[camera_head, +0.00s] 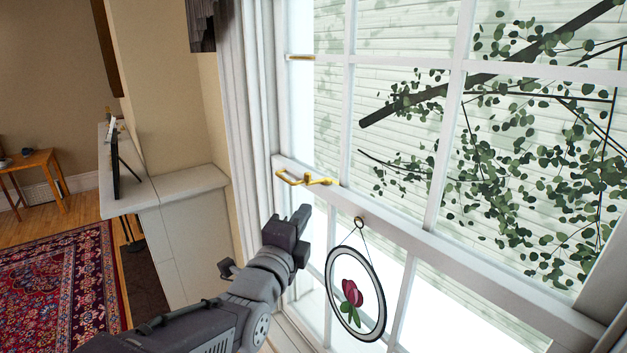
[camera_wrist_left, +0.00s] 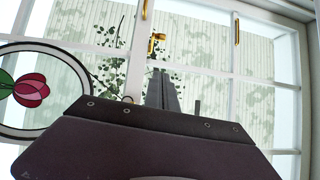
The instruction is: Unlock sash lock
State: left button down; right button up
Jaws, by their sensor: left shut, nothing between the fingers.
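The brass sash lock (camera_head: 304,179) sits on the white meeting rail of the window, a little left of the middle in the head view. In the left wrist view a brass fitting that looks like the lock (camera_wrist_left: 155,43) shows beyond the fingers. My left gripper (camera_head: 303,213) is shut and empty, below the lock and apart from it. In the left wrist view its fingers (camera_wrist_left: 162,88) point up toward the brass fitting. My right gripper is in neither view.
A round stained-glass flower ornament (camera_head: 357,295) hangs from the rail, right of my left gripper. A white ledge (camera_head: 185,184) with a dark framed object stands left. A wooden table (camera_head: 35,168) and red patterned rug (camera_head: 65,277) lie farther left. Leafy branches show outside.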

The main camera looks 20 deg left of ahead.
pick_arm(q)
send_near(308, 184)
jog(key=w+d+r, duration=0.2)
jog(key=w+d, duration=0.2)
jog(key=w+a+p, duration=0.2)
jog(key=shift+w+a+r, duration=0.15)
jog(key=shift+w+a, duration=0.1)
jog(key=shift+w, duration=0.05)
